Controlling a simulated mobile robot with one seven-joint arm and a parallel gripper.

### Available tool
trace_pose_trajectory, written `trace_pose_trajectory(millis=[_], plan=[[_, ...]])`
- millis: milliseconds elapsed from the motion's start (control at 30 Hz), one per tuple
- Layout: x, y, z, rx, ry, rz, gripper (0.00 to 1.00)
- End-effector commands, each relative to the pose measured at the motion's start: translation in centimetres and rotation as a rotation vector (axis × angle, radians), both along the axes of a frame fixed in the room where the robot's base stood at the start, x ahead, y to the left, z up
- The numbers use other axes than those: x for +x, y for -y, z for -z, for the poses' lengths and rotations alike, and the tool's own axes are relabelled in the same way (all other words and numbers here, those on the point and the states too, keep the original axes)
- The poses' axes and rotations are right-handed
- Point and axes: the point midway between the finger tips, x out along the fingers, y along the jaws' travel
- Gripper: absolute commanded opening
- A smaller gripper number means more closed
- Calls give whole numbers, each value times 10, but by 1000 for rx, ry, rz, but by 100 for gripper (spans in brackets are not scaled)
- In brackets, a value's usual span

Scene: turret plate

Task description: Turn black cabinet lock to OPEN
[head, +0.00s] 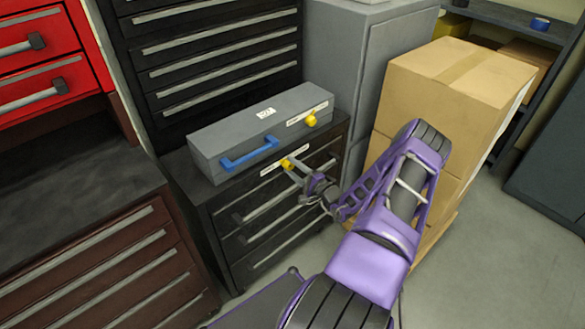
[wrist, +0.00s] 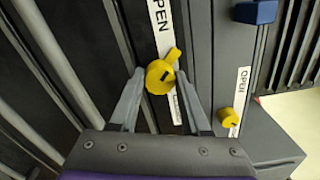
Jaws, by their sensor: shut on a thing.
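The black cabinet (head: 225,205) stands below a grey box, and its yellow lock (head: 287,163) sits on the top strip of its front. My gripper (head: 294,167) reaches the lock from the front right. In the wrist view the gripper's (wrist: 161,73) fingers stand on either side of the knob, shut on it.
The grey box (head: 215,140) on the cabinet has a blue handle (head: 249,153) and another yellow knob (head: 311,120) with its own label. Cardboard boxes (head: 440,85) stand at the right, close to my arm. A brown cabinet (head: 120,255) stands left. Floor is clear at lower right.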

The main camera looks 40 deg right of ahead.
Motion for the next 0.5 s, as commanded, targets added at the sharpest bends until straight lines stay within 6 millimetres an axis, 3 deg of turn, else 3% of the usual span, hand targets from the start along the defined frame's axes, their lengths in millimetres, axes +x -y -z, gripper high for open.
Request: trace_pose_trajectory(millis=[267,300,467,500], plan=[[-1,0,1,-3,-3,0,0],[-1,0,1,-3,-3,0,48],[-1,0,1,-2,-2,0,77],[-1,0,1,-2,-2,0,77]])
